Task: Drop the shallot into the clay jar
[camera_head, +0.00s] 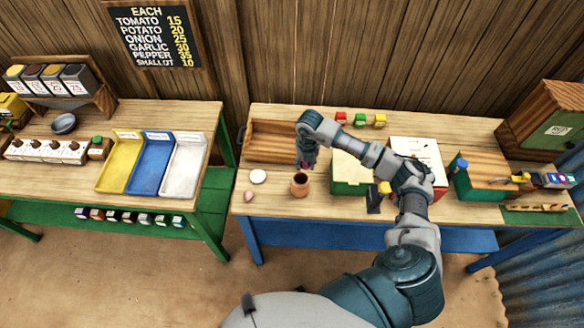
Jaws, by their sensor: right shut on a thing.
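The clay jar (300,189) is a small brown-orange pot with a dark open mouth, standing near the front edge of the right-hand table. My right gripper (306,164) points down just behind and above the jar's mouth in the picture. It is shut on a small reddish-purple thing, which looks like the shallot (306,166); the fingers hide most of it. From this angle I cannot tell whether it is straight over the opening. My left gripper is out of view.
A white disc (258,176) and a small pink thing (249,196) lie left of the jar. A green-sided box (351,187) stands to the right. Yellow, blue and white trays (183,163) sit on the left table.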

